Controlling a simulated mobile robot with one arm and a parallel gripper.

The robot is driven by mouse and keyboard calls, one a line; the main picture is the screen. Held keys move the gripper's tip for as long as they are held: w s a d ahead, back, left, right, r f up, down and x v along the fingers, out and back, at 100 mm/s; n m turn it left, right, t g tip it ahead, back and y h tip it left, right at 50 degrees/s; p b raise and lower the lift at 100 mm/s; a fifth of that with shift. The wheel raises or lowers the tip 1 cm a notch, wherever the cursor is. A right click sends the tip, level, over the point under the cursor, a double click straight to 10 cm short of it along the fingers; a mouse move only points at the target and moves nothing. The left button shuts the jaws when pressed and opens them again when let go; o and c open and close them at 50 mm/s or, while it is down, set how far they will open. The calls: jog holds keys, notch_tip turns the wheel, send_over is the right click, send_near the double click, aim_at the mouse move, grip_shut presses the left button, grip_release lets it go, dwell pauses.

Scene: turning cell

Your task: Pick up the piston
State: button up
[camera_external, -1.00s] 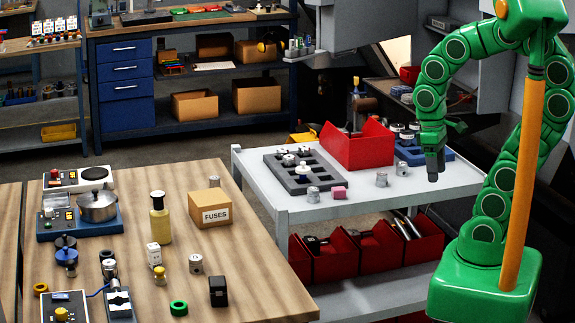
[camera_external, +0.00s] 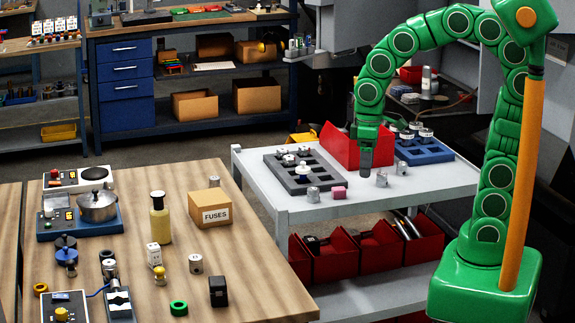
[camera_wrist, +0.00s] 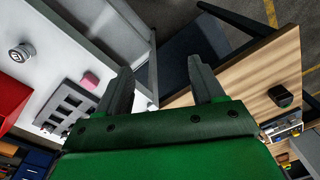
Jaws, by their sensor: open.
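I cannot tell which is the task's piston. My gripper (camera_external: 365,168) points down over the cart, in front of the red bin, open and empty. In the wrist view its two fingers (camera_wrist: 162,85) are spread apart with nothing between them. A round silver piece (camera_wrist: 22,53) lies at the left there.
The grey slotted tray (camera_external: 300,186) holds a few round parts. A pink block (camera_external: 339,192) sits near the cart's front edge. The red bin (camera_external: 340,148) stands behind my gripper, a blue tray (camera_external: 425,155) behind right. The cart's right front (camera_external: 440,180) is clear.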

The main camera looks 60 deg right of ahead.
jog(key=w+a+f+n, duration=0.1)
jog(key=w+a+n, duration=0.1)
jog(key=w+a, duration=0.55)
jog(key=n+t+y, duration=0.3)
jog(key=n, duration=0.1)
send_over(196, 257)
jog(key=s+d, duration=0.1)
jog(key=d, duration=0.1)
notch_tip(196, 257, down, 11)
jog(key=shift+s+x, duration=0.2)
jog(key=shift+x, duration=1.6)
jog(key=shift+s+x, duration=0.15)
jog(key=shift+x, duration=1.6)
jog(key=shift+f, duration=0.1)
jog(key=shift+c, duration=0.3)
jog(key=c, duration=1.1)
